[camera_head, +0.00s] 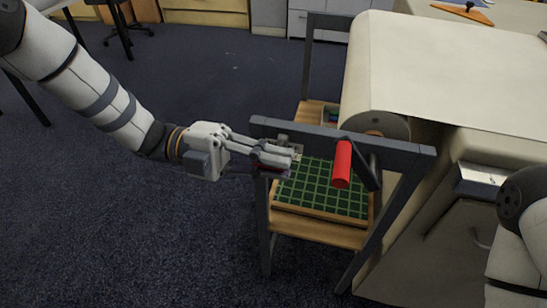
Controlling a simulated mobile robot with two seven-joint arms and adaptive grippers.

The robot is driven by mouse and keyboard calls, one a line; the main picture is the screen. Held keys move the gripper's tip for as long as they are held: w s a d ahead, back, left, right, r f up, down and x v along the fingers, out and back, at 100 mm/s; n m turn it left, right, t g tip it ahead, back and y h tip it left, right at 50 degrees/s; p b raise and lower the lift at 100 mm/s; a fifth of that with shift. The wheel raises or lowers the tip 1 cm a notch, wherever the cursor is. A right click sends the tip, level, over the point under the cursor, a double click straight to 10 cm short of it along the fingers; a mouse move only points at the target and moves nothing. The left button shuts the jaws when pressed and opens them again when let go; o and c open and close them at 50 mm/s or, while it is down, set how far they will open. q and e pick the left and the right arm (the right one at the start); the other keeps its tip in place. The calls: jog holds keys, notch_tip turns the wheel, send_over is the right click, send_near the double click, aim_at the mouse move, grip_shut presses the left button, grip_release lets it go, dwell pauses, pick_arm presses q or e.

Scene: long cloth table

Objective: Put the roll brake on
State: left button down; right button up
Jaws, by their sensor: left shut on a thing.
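A large roll of cream cloth (375,95) sits in a dark grey stand (330,133), with its cloth running onto the long table. A crank with a red handle (342,165) is on the front of the stand, at the roll's end. My left gripper (291,157) reaches in from the left and is shut at the stand's upper left corner. A small grey fitting (284,140), apparently the roll brake, is at its fingers, which mostly hide it. The brake's exact position cannot be told. My right gripper is out of view; only part of that arm shows at the right edge.
A wooden shelf (318,229) low in the stand holds a green gridded mat (322,190), close below my left fingers. The cloth table (460,70) is on the right. Open carpet (150,220) lies left of the stand. An orange tool (462,12) lies on the table's far part.

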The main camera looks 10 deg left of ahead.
pick_arm(q)
jog(key=shift+s+f, duration=0.1)
jog(key=c, duration=1.6)
grip_release()
jog(key=shift+o, duration=0.2)
jog(key=a, duration=1.2)
jog(key=shift+w, duration=0.2)
